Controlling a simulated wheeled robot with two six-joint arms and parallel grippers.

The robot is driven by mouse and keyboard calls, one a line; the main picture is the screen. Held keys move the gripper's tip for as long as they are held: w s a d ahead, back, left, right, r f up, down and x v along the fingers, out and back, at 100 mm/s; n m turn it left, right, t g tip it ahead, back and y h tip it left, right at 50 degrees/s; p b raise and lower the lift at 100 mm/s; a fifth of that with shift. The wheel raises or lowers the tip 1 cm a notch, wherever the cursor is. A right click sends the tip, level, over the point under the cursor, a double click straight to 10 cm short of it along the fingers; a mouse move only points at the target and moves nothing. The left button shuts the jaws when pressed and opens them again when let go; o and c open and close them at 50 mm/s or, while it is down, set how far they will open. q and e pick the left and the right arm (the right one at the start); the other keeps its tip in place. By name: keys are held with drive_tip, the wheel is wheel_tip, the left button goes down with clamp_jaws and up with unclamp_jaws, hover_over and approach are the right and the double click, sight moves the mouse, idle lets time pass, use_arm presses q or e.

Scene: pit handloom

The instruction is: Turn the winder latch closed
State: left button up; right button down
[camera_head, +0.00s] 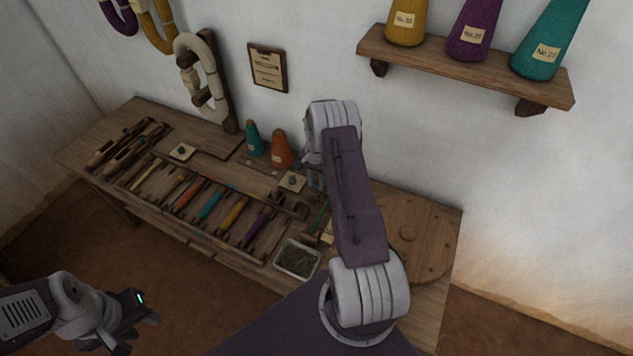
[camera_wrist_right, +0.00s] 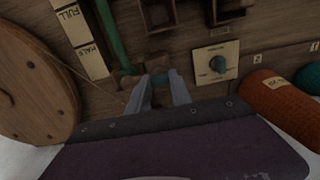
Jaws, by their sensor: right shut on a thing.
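My right gripper (camera_wrist_right: 160,92) reaches down to the bench top, its two fingers close together. A small teal piece (camera_wrist_right: 158,80), which looks like the winder latch, sits between the fingertips beside a brown wooden block (camera_wrist_right: 131,86). The fingers hide part of it, so its angle is hard to tell. In the head view my right arm covers most of this spot. A green rod (camera_wrist_right: 108,32) runs up from near the block. My left gripper (camera_head: 135,334) hangs at the lower left, its fingers apart and empty, away from the bench.
A labelled plate with a teal knob (camera_wrist_right: 218,64) lies close right of the fingers. An orange cone (camera_wrist_right: 275,105) stands beyond it. A round wooden disc (camera_wrist_right: 30,88) is at the left. Coloured shuttles or bobbins fill a rack (camera_head: 200,213); a metal tray (camera_head: 297,260) sits in front.

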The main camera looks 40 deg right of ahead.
sight(317, 184)
drive_tip(key=shift+w+r, duration=0.1)
drive_tip(key=c, duration=1.2)
unclamp_jaws()
drive_tip(key=shift+o, duration=0.2)
wheel_tip(317, 184, up, 9)
